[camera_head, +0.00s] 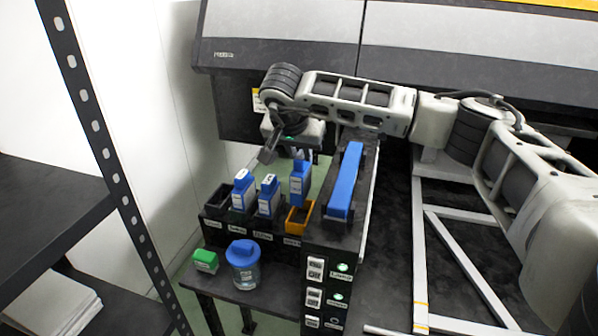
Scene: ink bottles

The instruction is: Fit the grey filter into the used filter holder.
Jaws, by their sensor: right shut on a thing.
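My right gripper (300,157) reaches in from the right, over the black rack. It appears shut on a blue cartridge (300,183), which is upright and higher than its neighbours. The cartridge is above or just behind an orange holder (298,220) at the right end of the row; I cannot tell whether they touch. A dark grey piece (268,155) juts down at the gripper's left side; whether it is part of the gripper is unclear. No separate grey filter can be made out. The holder's label is too small to read. My left gripper is not in view.
Two blue cartridges with white tops (243,190) (268,195) stand in the rack, beside an empty black slot (217,199). A long blue block (345,180) lies to the right. A blue-lidded jar (245,264) and a green box (205,261) stand in front. A shelf (95,125) bounds the left.

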